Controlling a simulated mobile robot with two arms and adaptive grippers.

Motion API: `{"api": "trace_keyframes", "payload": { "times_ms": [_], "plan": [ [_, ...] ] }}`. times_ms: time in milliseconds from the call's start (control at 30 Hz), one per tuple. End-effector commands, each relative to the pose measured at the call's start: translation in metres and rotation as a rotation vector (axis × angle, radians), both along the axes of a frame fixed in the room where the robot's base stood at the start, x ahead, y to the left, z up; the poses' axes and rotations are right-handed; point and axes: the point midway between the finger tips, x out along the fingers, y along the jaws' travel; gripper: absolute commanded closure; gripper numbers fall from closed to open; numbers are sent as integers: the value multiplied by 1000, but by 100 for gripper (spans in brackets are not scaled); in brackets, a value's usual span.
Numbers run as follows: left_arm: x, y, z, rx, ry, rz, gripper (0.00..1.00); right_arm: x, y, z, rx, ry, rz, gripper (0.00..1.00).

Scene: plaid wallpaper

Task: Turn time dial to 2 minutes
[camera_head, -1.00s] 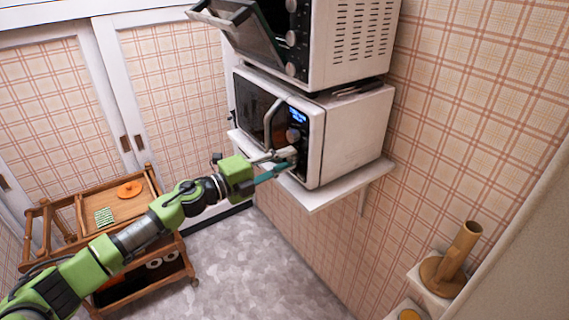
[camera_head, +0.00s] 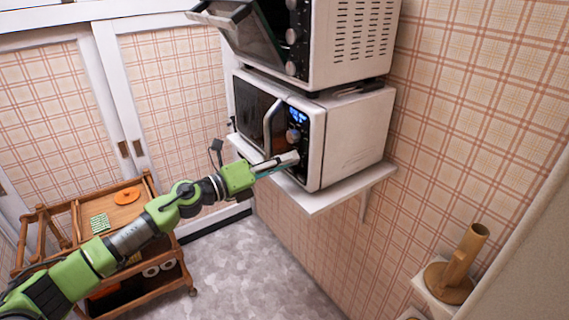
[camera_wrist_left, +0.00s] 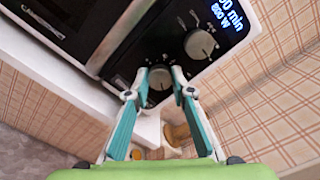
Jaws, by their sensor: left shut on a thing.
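The white microwave (camera_head: 345,140) sits on a wall shelf, with a dark control panel at the right of its door. Two round dials show in the left wrist view: an upper dial (camera_wrist_left: 200,44) under the lit blue display (camera_wrist_left: 229,18), and a lower dial (camera_wrist_left: 160,83). The display reads partly "0 min" and "800 W"; its left end is cut off. My left gripper (camera_wrist_left: 161,72) has its two fingers on either side of the lower dial, shut on it. In the head view the left gripper (camera_head: 292,158) covers the lower dial. My right gripper is not in view.
The microwave's bar handle (camera_head: 271,122) stands out just left of the dials. A toaster oven (camera_head: 340,45) with its door tilted open is above. A wooden cart (camera_head: 130,210) stands at the lower left. The floor between cart and wall is clear.

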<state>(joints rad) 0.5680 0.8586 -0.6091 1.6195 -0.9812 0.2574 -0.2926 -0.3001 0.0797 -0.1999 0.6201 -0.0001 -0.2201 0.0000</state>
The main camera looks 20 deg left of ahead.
Motion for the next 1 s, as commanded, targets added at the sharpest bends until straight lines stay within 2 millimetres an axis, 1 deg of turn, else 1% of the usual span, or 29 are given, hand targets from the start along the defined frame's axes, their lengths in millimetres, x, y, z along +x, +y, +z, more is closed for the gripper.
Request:
{"api": "trace_keyframes", "payload": {
  "times_ms": [33, 500, 533, 567, 600, 900, 1000],
  "plan": [
    [-1, -1, -2, 7, -1, -2, 99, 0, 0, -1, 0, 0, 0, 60],
    [-1, -1, -3, 15, -7, -3, 99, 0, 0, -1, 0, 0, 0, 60],
    [-1, -1, -3, 15, -7, -3, 70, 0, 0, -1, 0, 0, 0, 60],
    [-1, -1, -3, 15, -7, -3, 62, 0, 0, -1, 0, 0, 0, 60],
    [-1, -1, -3, 15, -7, -3, 61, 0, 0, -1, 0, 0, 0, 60],
    [-1, 0, -1, 14, -8, -1, 61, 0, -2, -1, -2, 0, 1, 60],
    [-4, 3, -2, 14, -7, 0, 61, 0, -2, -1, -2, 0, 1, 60]
  ]
}}
